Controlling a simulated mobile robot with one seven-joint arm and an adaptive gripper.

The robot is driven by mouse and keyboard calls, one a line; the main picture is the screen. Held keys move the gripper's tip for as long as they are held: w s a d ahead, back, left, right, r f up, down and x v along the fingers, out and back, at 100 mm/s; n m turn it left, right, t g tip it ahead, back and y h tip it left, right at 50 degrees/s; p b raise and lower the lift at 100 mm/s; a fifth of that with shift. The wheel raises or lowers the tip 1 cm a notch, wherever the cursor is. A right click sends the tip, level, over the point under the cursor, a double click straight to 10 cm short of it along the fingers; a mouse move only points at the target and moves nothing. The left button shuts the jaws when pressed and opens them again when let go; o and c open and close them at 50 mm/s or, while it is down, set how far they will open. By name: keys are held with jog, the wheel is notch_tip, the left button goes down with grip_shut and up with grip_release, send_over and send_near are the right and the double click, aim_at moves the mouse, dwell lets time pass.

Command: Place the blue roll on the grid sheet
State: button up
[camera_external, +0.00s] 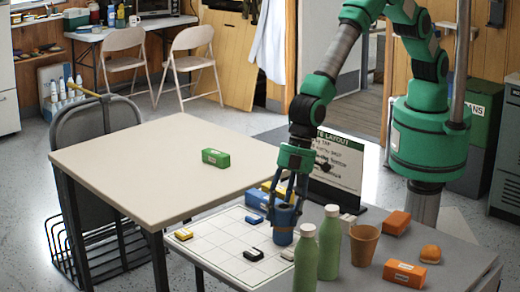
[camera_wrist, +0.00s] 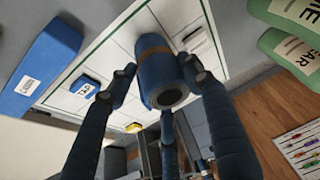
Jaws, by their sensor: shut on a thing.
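The blue roll (camera_external: 283,230) is upright in the external view, between the fingers of my gripper (camera_external: 288,192), which points down and is shut on it. In the wrist view the roll (camera_wrist: 158,62) has a brown band and a dark hole in its end, with the dark fingers (camera_wrist: 160,78) around it. The white grid sheet (camera_external: 215,250) lies on the table under and left of the roll; its lines also show in the wrist view (camera_wrist: 115,60). The roll is over the sheet's right part. I cannot tell whether it touches the sheet.
Small yellow, blue and black pieces lie on the sheet, including a black one (camera_external: 253,254). A blue box (camera_external: 257,199) is close behind the roll. Two green bottles (camera_external: 329,245), a brown cup (camera_external: 363,246) and orange boxes (camera_external: 404,273) stand right. The pale left tabletop (camera_external: 140,165) is mostly clear.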

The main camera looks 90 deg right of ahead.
dwell(0.3)
jog(key=o, duration=1.2)
jog(key=shift+o, duration=0.2)
jog(key=p+v, duration=0.2)
jog(key=v, duration=1)
jog(key=shift+r, duration=0.1)
